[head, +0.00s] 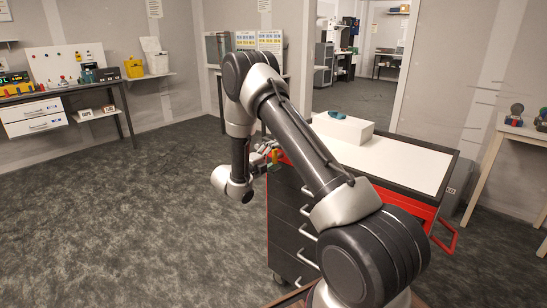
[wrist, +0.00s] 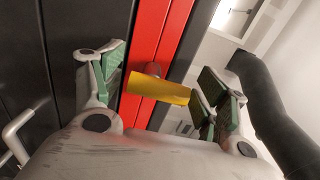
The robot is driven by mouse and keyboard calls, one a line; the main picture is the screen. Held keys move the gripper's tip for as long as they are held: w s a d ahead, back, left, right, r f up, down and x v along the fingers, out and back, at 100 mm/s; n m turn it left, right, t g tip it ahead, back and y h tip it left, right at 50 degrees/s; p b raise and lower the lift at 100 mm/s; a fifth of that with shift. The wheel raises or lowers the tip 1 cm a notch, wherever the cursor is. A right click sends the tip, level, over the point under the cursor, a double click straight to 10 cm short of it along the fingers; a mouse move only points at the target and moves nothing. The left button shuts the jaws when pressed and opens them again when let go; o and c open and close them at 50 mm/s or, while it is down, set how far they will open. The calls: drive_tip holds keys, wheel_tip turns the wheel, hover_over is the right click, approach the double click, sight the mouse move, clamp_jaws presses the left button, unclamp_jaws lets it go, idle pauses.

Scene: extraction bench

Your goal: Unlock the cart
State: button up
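The cart (head: 290,225) has dark drawers with pale handles, red trim and a white top. It stands right of centre in the head view, partly hidden by my arm. In the wrist view, a yellow lever (wrist: 158,89) sits on a round pivot on the cart's red strip (wrist: 148,50). It also shows small in the head view (head: 275,156). My gripper (wrist: 160,78) is open, its green-padded fingers on either side of the lever. I cannot tell whether either pad touches it. In the head view, my gripper (head: 264,149) is at the cart's left upper corner.
A white box (head: 343,128) with a teal object (head: 337,115) on it stands on the cart top. A doorway opens behind the cart. A bench (head: 60,92) stands at the left wall and a small table (head: 525,130) at the right. The carpet left of the cart is clear.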

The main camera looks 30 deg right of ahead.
drive_tip(key=v, duration=1.2)
idle(0.4)
